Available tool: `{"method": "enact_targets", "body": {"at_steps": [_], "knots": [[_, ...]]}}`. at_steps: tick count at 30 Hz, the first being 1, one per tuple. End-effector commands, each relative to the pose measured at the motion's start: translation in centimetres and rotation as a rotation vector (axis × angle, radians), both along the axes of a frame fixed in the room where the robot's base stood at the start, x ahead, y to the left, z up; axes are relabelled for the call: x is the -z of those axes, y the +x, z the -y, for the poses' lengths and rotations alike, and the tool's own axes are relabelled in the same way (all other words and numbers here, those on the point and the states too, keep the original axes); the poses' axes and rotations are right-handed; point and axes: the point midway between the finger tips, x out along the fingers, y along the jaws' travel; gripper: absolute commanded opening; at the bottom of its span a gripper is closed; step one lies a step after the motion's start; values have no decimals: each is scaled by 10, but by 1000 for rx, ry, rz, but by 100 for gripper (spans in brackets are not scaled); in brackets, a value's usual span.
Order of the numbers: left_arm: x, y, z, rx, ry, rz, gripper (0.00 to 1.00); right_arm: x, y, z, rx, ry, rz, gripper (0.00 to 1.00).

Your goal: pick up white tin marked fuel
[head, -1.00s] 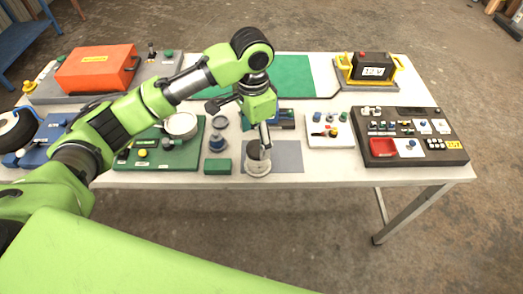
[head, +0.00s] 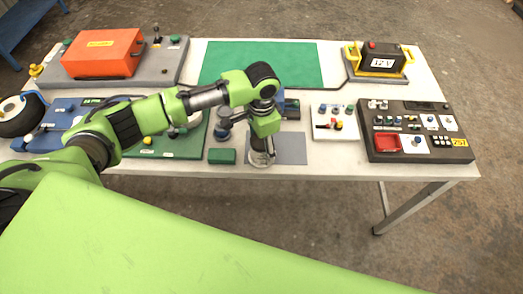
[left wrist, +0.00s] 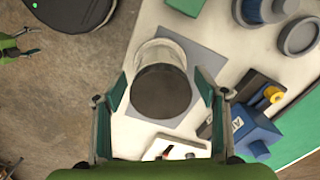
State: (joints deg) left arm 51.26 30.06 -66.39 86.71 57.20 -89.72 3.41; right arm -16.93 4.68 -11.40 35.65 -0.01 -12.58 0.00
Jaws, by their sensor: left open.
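The white tin (head: 261,159) stands upright at the table's front, partly hidden by my left gripper (head: 264,146). In the left wrist view the tin (left wrist: 160,52) shows a pale side and a dark round end, and no marking is readable. My left gripper (left wrist: 162,88) is open, with one finger on each side of the tin in that view. I cannot tell whether a finger touches it. A small green gripper with dark fingers, seemingly my right one (left wrist: 36,42), is at the left edge of the wrist view; its opening is unclear.
A green block (head: 222,156) and blue-grey round parts (head: 223,120) are close on the left. A white switch plate (head: 345,130) and a dark panel (head: 440,153) are to the right. A green mat (head: 300,62) lies behind.

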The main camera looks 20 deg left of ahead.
Motion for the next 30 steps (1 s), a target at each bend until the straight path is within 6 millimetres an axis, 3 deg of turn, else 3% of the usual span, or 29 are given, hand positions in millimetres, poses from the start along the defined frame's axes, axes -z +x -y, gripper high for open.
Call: {"method": "enact_targets", "body": {"at_steps": [1, 6, 14, 20, 30], "knots": [[5, 0, -1, -1, 1, -2, 66, -8, 4, 0, 0, 1, 7, 65], [25, 0, -1, -1, 1, 0, 66, -9, 3, -1, 0, 1, 6, 65], [28, 0, -1, 0, 1, 1, 66, -8, -5, 0, -1, 0, -7, 65], [28, 0, -1, 0, 0, 1, 14, -8, -8, 0, -1, 0, -11, 65], [25, 2, 0, 0, -2, 4, 14, -7, -8, -2, 0, 3, -11, 65]]}}
